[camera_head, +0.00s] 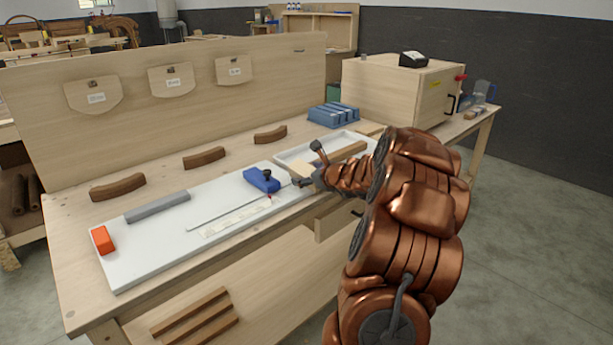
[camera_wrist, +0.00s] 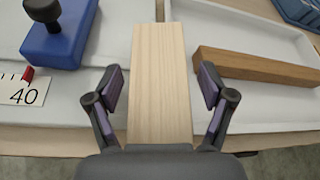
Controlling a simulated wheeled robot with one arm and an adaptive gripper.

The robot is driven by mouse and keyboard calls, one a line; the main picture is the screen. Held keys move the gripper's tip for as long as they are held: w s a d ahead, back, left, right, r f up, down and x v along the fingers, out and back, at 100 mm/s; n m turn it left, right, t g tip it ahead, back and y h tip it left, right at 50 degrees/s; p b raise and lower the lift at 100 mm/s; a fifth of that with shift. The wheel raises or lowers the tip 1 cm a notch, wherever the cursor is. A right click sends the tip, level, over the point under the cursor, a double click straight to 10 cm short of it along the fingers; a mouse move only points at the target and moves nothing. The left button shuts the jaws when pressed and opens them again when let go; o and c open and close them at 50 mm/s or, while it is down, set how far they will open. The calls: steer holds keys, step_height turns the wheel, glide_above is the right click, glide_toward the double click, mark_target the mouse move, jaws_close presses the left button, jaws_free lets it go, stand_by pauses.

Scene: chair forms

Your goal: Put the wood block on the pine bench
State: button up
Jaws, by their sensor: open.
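A pale wood block (camera_wrist: 162,60) lies lengthwise between the two fingers of my gripper (camera_wrist: 161,84) in the wrist view. There is a gap on each side of it, so the fingers are open and not touching it. In the head view the block (camera_head: 302,170) shows only in part at my gripper (camera_head: 310,167), near the right end of the white board. I cannot tell whether the block lies flat on the board or the tray edge. The pine bench (camera_head: 225,165) has bare wood behind the board.
A white tray (camera_head: 283,157) holds a brown bar (camera_head: 347,152). The white board (camera_head: 150,250) bears a blue tool (camera_head: 262,180), a grey bar (camera_head: 157,206) and an orange block (camera_head: 103,240). Curved brown pieces (camera_head: 204,158) and blue bins (camera_head: 333,114) stand farther back.

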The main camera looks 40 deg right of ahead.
steer(key=shift+w, duration=0.1)
steer(key=shift+f, duration=0.1)
steer(key=c, duration=1.4)
